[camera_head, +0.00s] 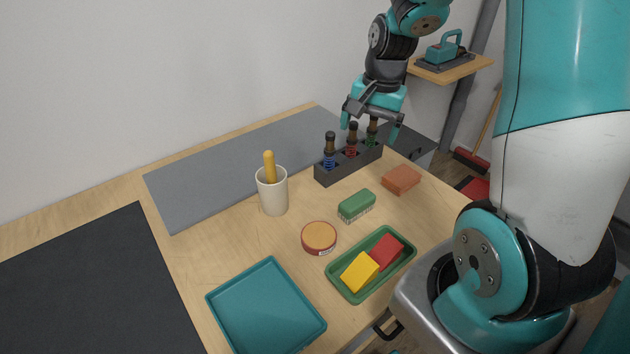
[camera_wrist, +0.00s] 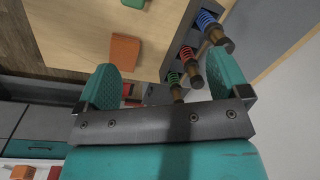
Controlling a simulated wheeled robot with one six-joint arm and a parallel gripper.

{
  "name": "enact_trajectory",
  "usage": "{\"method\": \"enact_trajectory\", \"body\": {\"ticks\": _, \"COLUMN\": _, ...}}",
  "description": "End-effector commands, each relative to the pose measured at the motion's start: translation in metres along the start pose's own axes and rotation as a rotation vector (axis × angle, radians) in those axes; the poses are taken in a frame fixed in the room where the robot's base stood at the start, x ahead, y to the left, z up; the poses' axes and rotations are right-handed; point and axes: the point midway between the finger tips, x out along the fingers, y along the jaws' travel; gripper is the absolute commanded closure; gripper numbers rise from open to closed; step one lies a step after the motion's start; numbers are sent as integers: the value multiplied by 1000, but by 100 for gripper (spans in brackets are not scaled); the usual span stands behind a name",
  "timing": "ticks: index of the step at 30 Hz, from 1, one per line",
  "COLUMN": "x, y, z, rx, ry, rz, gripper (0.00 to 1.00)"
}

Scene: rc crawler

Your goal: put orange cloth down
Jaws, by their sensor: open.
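The orange cloth (camera_head: 401,180), a small folded block, lies flat on the wooden table near its right edge. It also shows in the wrist view (camera_wrist: 124,51), beyond the left finger. My gripper (camera_head: 370,128) is open above the right end of a dark rack (camera_head: 331,175), behind the cloth and apart from it. In the wrist view, both teal fingers of my gripper (camera_wrist: 165,62) are spread, and nothing is held between them.
The rack holds dampers with blue, red and green springs, close to my fingers. A green-and-white block (camera_head: 356,205), a round tin (camera_head: 319,237), a green tray (camera_head: 341,284) with yellow and red blocks, a cup (camera_head: 272,198) and an empty teal tray (camera_head: 266,308) stand on the table.

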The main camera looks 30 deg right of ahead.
Motion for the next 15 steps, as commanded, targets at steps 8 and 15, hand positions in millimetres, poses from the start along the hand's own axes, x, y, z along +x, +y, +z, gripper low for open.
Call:
{"method": "enact_trajectory", "body": {"ticks": 8, "x": -76, "y": -47, "z": 236, "rx": -1109, "ry": -96, "rz": -204, "gripper": 6}}
{"method": "enact_trajectory", "body": {"ticks": 15, "x": -94, "y": -15, "z": 316, "rx": -1553, "ry": -136, "rz": -294, "gripper": 6}}
